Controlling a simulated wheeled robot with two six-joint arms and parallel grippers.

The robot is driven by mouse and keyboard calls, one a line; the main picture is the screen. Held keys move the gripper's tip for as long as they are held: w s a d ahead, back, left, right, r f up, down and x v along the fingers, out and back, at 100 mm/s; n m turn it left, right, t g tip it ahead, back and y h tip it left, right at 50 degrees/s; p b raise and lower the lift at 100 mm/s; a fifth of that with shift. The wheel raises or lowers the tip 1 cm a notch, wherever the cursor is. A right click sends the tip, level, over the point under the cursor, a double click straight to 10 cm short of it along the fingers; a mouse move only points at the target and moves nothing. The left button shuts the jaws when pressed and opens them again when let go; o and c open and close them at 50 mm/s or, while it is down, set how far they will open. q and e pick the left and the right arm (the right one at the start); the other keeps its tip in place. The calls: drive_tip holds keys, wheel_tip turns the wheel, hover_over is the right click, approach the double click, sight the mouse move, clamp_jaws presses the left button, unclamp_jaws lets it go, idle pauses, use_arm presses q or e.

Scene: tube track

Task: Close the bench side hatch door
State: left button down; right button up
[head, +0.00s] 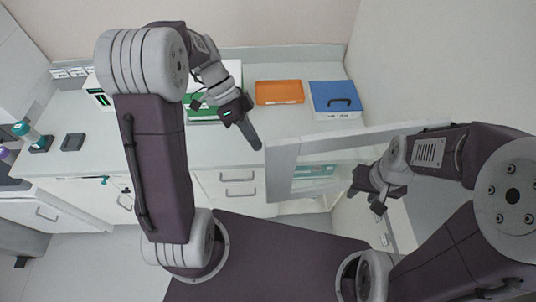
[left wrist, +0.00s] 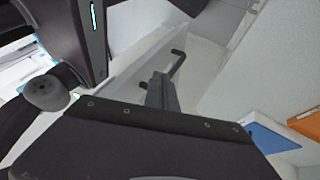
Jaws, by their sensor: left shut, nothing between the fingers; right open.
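The hatch door (head: 281,172) is a pale grey-white panel in the head view. It stands open, swung out from the bench, with its long top edge running to the right. My left gripper (head: 254,140) is shut and empty, its fingertips close to the door's upper left corner; I cannot tell whether they touch. The shut fingers also show in the left wrist view (left wrist: 161,92), beside a pale panel that is probably the door. My right gripper (head: 370,193) is open and empty, to the right of the door's left edge and below its top edge. My right forearm hides part of the door's right end.
White drawers (head: 238,184) lie left of the door. Shelves with pale green contents (head: 314,171) show behind it. A wall closes the right side.

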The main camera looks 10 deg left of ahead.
use_arm(q)
drive_tip(key=p+x, duration=0.1)
drive_tip(key=x, duration=0.8)
drive_tip(key=shift+w+p, duration=0.2)
drive_tip(key=shift+p, duration=0.15)
drive_tip(key=shift+w+a+f, duration=0.2)
